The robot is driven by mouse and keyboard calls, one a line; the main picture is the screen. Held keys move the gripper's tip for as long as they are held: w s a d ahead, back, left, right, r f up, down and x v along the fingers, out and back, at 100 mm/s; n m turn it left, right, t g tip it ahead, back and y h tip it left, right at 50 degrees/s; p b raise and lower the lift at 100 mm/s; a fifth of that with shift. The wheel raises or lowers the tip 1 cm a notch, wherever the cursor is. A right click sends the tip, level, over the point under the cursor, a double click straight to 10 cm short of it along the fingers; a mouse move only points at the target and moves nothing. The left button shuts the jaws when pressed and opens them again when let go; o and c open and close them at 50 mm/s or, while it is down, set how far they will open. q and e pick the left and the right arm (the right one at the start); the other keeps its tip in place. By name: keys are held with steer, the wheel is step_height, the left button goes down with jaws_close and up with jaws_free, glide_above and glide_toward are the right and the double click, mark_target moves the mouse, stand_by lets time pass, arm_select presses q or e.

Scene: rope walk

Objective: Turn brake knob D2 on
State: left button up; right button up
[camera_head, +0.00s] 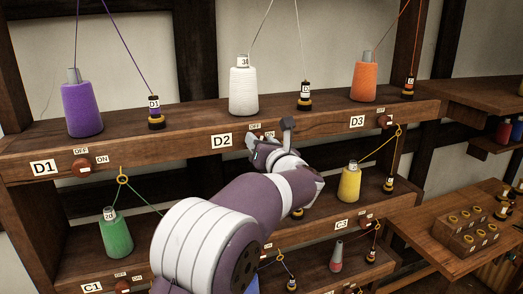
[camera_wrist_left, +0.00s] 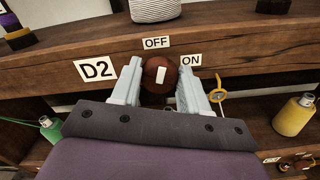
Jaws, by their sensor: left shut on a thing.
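Brake knob D2 (camera_wrist_left: 160,75) is a round red-brown knob with a white mark, set in the front edge of the upper wooden shelf. In the left wrist view the D2 label (camera_wrist_left: 96,69) is left of it, the OFF label (camera_wrist_left: 156,42) above it and the ON label (camera_wrist_left: 190,60) at its upper right. The white mark stands nearly upright, its top towards OFF. My left gripper (camera_wrist_left: 159,78) is shut on the knob, one finger on each side. In the head view my left gripper (camera_head: 270,141) hides the knob. My right gripper is not in view.
A white cone spool (camera_head: 243,92) stands on the shelf above D2. Knob D1 (camera_head: 82,168) is left and knob D3 (camera_head: 385,122) right. A yellow spool (camera_head: 349,183) and a green spool (camera_head: 115,235) stand on the shelf below, with threads rising to brass rings.

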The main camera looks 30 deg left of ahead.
arm_select(q)
steer(key=m, duration=1.4)
steer(key=shift+w, duration=0.1)
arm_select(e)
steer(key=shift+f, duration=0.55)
arm_select(q)
steer(key=shift+m, duration=0.3)
steer(key=o, duration=1)
steer(key=shift+f, duration=0.1)
steer(key=shift+w, duration=0.1)
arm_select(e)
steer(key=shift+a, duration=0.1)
arm_select(q)
steer(key=shift+f, duration=0.1)
